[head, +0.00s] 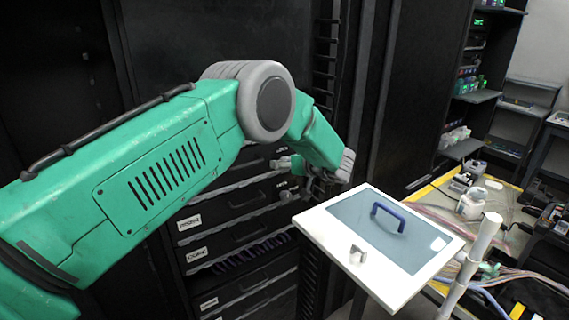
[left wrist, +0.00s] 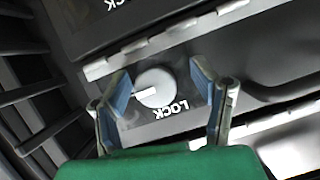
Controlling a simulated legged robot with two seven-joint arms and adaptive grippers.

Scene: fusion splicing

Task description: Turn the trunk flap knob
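The knob (left wrist: 153,86) is a round pale disc with a white pointer mark, on a dark flap beside an upside-down LOCK label (left wrist: 171,109) in the left wrist view. The pointer faces left, away from the label. My left gripper (left wrist: 160,75) is open, with one blue-padded finger on each side of the knob and visible gaps between. In the head view my left gripper (head: 322,183) is at the right end of the cabinet drawers, and the knob is hidden behind it. My right gripper is not in view.
A dark cabinet (head: 235,225) with several labelled flaps stands in front of me. A white panel (head: 313,218) with a blue handle (head: 388,215) is close to the right of my left gripper. Behind it is a cluttered yellow-edged bench (head: 430,190) with cables.

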